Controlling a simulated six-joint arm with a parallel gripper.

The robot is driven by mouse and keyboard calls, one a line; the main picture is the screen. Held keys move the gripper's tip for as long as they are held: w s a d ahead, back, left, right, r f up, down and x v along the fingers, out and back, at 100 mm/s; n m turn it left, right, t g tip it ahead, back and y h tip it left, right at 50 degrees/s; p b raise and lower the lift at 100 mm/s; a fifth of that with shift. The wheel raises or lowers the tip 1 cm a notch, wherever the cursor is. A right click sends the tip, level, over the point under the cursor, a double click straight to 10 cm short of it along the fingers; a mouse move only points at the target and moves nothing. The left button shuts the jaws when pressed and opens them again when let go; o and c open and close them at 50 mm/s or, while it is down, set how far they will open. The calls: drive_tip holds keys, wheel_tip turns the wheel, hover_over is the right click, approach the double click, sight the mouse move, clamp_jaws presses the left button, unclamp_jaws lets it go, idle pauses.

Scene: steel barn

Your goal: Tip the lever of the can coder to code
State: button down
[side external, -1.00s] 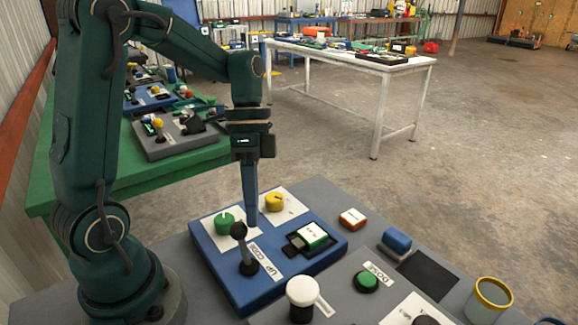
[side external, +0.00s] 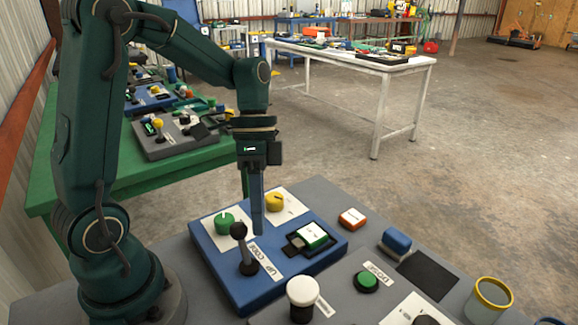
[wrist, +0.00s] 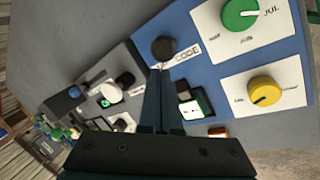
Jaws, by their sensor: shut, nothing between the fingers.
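The can coder is a blue panel (side external: 222,279) on the grey bench, with a black-knobbed lever (side external: 239,232) rising from a dark round base beside a white label. In the wrist view the label by the lever knob (wrist: 164,48) reads CODE. In the side view the lever stands close to upright, its knob leaning a little to the left. My gripper (side external: 258,232) is shut and empty, pointing down just right of the lever. In the wrist view its fingertips (wrist: 160,70) end close to the knob; I cannot tell whether they touch it.
A green dial (side external: 225,220), a yellow dial (side external: 275,202) and a black holder with a white-and-green block (side external: 312,235) sit on the panel. A grey panel with a green button (side external: 366,279) and a white knob (side external: 301,291) is at the front. An orange block (side external: 352,218) lies behind.

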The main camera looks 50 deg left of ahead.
drive_tip(key=w+a+r, duration=0.3)
drive_tip(key=w+r, duration=0.2)
drive_tip(key=r, duration=0.5)
drive_tip(key=s+d+r+t+y, duration=0.2)
drive_tip(key=s+d+r+t, duration=0.1)
drive_tip(key=s+d, duration=0.3)
drive_tip(key=s+a+f+n+t+y, duration=0.1)
drive_tip(key=s+f+n+t, duration=0.3)
drive_tip(key=f+n, duration=0.3)
drive_tip(key=shift+s+a+n+t+y, duration=0.15)
drive_tip(key=shift+a+n+t+y, duration=0.15)
drive_tip(key=shift+a+t+y, duration=0.15)
